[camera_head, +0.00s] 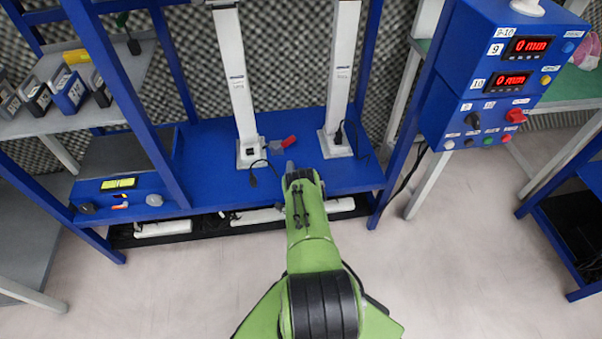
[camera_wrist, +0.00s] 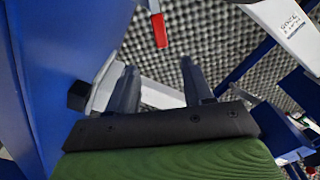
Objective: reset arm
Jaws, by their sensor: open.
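My green arm (camera_head: 310,235) reaches forward from the bottom of the head view toward the blue bench frame. My gripper (camera_wrist: 158,76) shows in the wrist view as two grey fingers spread apart, with nothing between them. In the head view only the tip of my gripper (camera_head: 290,166) shows, in front of the blue shelf (camera_head: 210,165); the arm hides most of it. A red-handled part (camera_wrist: 159,30) shows beyond the fingers in the wrist view, apart from them.
Two white posts (camera_head: 237,80) (camera_head: 343,75) stand on the blue shelf. A blue control box (camera_head: 490,75) with red displays hangs at the right. A side shelf (camera_head: 30,120) with several devices is at the left. The floor (camera_head: 480,260) at the right front is clear.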

